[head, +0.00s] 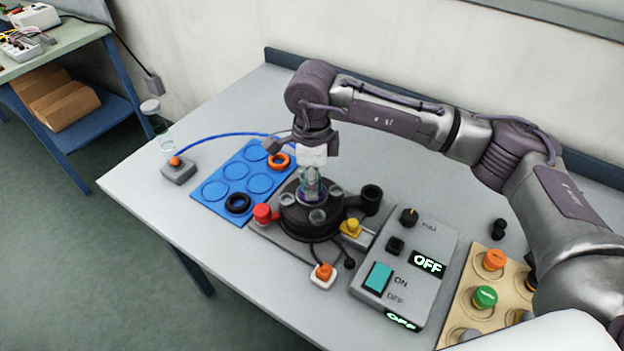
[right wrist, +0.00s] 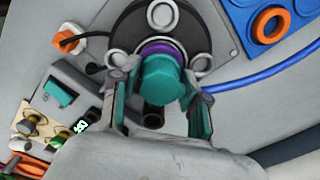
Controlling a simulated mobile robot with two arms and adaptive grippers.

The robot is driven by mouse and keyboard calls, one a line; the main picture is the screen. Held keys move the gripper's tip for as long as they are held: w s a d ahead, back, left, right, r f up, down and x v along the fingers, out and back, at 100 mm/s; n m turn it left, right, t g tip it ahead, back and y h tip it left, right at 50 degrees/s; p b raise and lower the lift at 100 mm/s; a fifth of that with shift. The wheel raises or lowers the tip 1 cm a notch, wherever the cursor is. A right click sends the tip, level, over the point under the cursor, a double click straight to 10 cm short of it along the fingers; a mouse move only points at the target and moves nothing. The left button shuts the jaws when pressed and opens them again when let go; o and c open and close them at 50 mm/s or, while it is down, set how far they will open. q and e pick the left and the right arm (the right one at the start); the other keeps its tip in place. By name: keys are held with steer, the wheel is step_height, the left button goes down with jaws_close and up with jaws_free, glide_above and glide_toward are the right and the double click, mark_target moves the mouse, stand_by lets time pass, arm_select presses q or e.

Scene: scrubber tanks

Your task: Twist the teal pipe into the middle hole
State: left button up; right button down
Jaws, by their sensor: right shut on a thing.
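The teal pipe (right wrist: 162,82) shows in the right wrist view as a teal hex-shaped top above a purple ring. My right gripper (right wrist: 160,95) is shut on it, a finger on each side. In the head view the right gripper (head: 311,183) points down over the black round scrubber base (head: 292,222), and the pipe is mostly hidden between its fingers. The purple ring (head: 312,198) sits at the middle of the base, under the gripper. The pipe stands over the middle hole, which it covers; I cannot tell how deep it sits. My left gripper is out of view.
A blue mat (head: 229,178) with an orange ring (head: 279,161) and a black ring (head: 238,203) lies left of the base. A grey control box (head: 405,262) reading OFF and a tan tray (head: 465,306) with capped parts are right. The table's front left is clear.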

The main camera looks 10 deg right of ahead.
steer(key=shift+m, duration=0.4)
steer(key=shift+m+b, duration=0.4)
steer(key=shift+m, duration=0.3)
steer(key=shift+m+b, duration=0.35)
steer(key=shift+m, duration=0.45)
steer(key=shift+f, duration=0.2)
stand_by(0.3)
jaws_free()
stand_by(0.4)
